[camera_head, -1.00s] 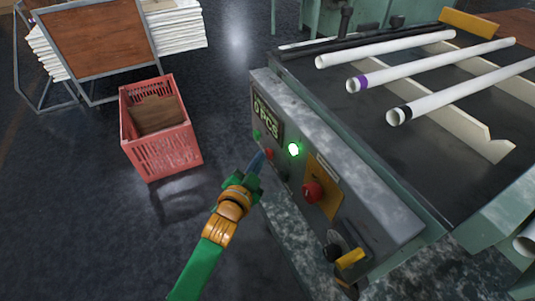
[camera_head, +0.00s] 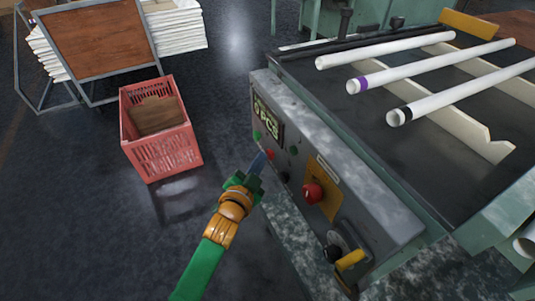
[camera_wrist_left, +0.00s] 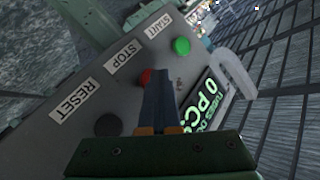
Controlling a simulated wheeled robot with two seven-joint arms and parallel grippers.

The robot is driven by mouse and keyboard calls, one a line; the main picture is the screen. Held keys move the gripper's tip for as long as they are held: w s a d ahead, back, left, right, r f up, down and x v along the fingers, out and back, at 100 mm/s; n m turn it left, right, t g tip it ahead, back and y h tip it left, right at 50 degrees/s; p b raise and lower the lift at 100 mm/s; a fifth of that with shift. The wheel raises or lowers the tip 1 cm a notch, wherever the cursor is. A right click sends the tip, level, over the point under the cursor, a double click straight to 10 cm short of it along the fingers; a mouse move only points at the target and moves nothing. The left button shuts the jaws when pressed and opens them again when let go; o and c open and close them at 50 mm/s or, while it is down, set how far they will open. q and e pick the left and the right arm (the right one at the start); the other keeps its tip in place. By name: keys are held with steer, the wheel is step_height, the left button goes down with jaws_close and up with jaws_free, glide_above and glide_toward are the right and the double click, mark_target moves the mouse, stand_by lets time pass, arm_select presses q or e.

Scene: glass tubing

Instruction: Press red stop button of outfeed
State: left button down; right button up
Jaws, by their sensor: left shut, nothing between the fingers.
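The outfeed's control panel (camera_head: 350,222) is a grey box face on the side of the machine. Its small red stop button (camera_head: 270,154) also shows in the wrist view, beside the STOP label (camera_wrist_left: 124,55), as a red button (camera_wrist_left: 146,76) partly covered by my fingertips. My left gripper (camera_head: 263,157) is shut and empty, its dark fingertips at the red button and seemingly touching it; exact contact is hidden. The green start button (camera_wrist_left: 181,46) and black reset button (camera_wrist_left: 108,125) flank it. The round lamp (camera_head: 293,150) is dark. My right gripper is out of view.
A larger red knob (camera_head: 313,193) on a yellow plate and a black-and-yellow switch (camera_head: 350,259) sit further along the panel. White tubes (camera_head: 430,75) lie on the machine top. A red crate (camera_head: 163,155) stands on the floor at left.

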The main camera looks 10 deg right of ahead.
arm_select(q)
steer(key=shift+s+a+p, duration=0.25)
steer(key=shift+a+p, duration=0.15)
steer(key=shift+a, duration=0.3)
steer(key=a+p, duration=0.1)
steer(key=s+a+p, duration=0.1)
steer(key=a, duration=0.1)
steer(key=a+p, duration=0.1)
steer(key=shift+s+a, duration=0.25)
steer(key=shift+a, duration=0.1)
stand_by(0.3)
